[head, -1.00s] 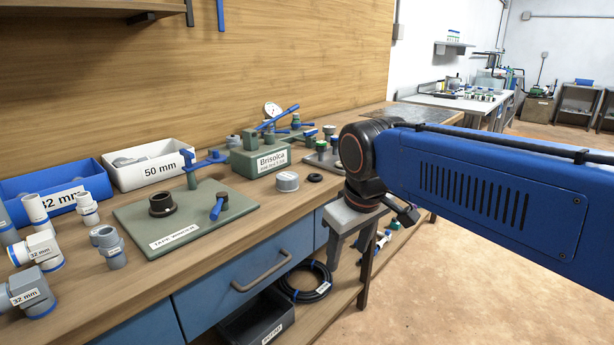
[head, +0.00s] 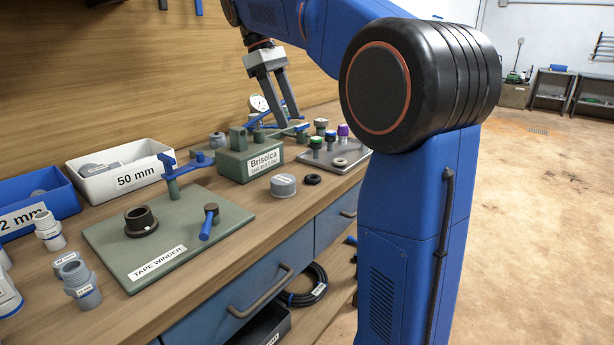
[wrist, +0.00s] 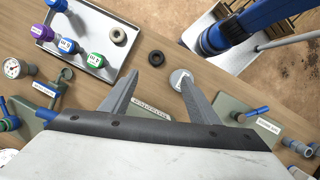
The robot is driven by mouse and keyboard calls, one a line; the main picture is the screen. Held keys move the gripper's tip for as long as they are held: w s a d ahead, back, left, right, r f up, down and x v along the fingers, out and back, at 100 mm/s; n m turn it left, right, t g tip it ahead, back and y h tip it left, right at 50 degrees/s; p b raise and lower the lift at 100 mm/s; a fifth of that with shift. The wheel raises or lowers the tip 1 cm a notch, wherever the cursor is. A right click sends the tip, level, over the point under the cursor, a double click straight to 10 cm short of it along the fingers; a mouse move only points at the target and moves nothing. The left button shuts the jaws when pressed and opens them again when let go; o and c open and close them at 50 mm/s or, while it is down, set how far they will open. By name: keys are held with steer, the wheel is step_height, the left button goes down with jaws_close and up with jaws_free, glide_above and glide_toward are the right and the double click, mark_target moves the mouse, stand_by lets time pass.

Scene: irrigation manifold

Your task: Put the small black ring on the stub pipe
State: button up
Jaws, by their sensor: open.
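The small black ring (head: 312,179) lies flat on the wooden bench, just right of a short grey cylinder (head: 283,185). The ring also shows in the wrist view (wrist: 156,58), ahead of and between my fingertips. I cannot tell for sure whether that cylinder is the stub pipe; another grey stub (head: 217,141) stands by the green Briselca block. My gripper (head: 284,121) is open and empty, pointing down above the bench. In the wrist view its fingers (wrist: 160,76) are spread, the right one partly covering the grey cylinder (wrist: 178,77).
The green Briselca block (head: 250,158) with blue handles stands behind the ring. A metal tray (head: 350,165) holds colour-capped fittings and a pale ring (head: 339,162). The tape winder board (head: 200,255), with a black flanged socket (head: 141,222), lies left.

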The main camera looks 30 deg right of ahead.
mark_target(309, 176)
steer(key=x, duration=1)
steer(key=w+x, duration=0.1)
steer(key=x, duration=0.5)
steer(key=shift+d+f, duration=0.15)
steer(key=shift+f, duration=0.05)
steer(key=shift+c, duration=0.2)
steer(key=c, duration=1.2)
steer(key=shift+o, duration=0.2)
steer(key=shift+r, duration=0.15)
